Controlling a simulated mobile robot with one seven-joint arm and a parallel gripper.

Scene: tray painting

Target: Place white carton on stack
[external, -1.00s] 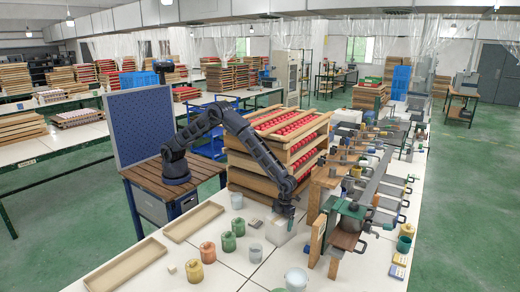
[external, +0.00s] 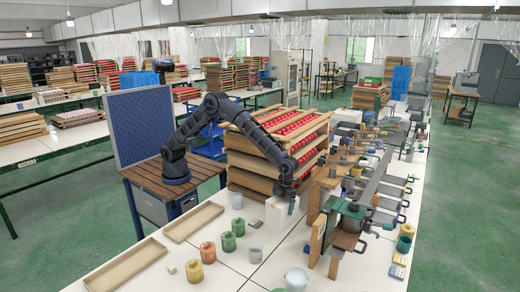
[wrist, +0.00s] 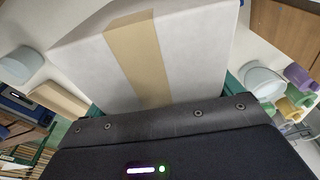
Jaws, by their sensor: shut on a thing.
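The white carton (external: 277,213) is in my gripper (external: 284,193), just in front of the stack of wooden trays, and appears raised above the white table. In the wrist view the carton (wrist: 195,60) fills the upper middle, with a tan tape strip down it. Green fingers of my gripper show at both sides of the carton and are shut on it. The stack of wooden trays (external: 250,183), its top tray filled with red items, stands behind the carton, and my arm crosses in front of part of it. The carton's underside is hidden.
A clamp rack (external: 318,240) stands close on the right. Yellow (external: 195,271), red (external: 208,251) and green (external: 229,242) pots, a grey cup (external: 255,253) and a white bucket (external: 296,278) stand in front. Empty wooden trays (external: 127,265) lie at front left.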

